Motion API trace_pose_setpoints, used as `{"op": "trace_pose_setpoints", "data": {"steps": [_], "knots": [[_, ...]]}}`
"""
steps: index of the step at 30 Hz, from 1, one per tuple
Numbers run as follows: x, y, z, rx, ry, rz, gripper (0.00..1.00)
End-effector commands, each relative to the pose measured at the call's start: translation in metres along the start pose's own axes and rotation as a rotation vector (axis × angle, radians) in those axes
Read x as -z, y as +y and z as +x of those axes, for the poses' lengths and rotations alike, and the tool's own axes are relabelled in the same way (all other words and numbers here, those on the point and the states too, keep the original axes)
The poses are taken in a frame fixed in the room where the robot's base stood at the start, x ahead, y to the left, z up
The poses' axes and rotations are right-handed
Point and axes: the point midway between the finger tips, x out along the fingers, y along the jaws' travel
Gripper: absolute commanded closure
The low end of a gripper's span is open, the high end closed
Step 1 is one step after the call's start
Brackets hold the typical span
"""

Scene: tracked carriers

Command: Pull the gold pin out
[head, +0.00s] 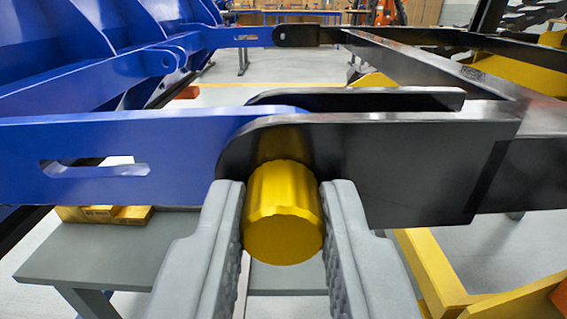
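The gold pin (283,215) is a short, thick cylinder with a faceted rim. Its round end faces me and it sticks out of the black bar (400,165), where that bar overlaps the blue bar (110,140). My gripper (283,190) has one grey finger on each side of the pin. Both ribbed inner pads meet the pin's sides with no gap that I can see, so it looks shut on the pin. The part of the pin inside the bars is hidden.
A second blue-to-black joint (295,35) stands farther back. A grey bench (110,250) with yellow blocks (103,214) is below left. A yellow frame (440,280) is below right. Open floor shows behind the bars.

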Motion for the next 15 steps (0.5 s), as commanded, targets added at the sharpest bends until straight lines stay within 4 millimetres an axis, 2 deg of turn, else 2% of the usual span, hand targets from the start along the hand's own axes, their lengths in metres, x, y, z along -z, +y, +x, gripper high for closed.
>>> {"op": "trace_pose_setpoints", "data": {"steps": [15], "knots": [[0.000, 0.000, -0.012, 0.000, 0.000, 0.000, 1.00]]}}
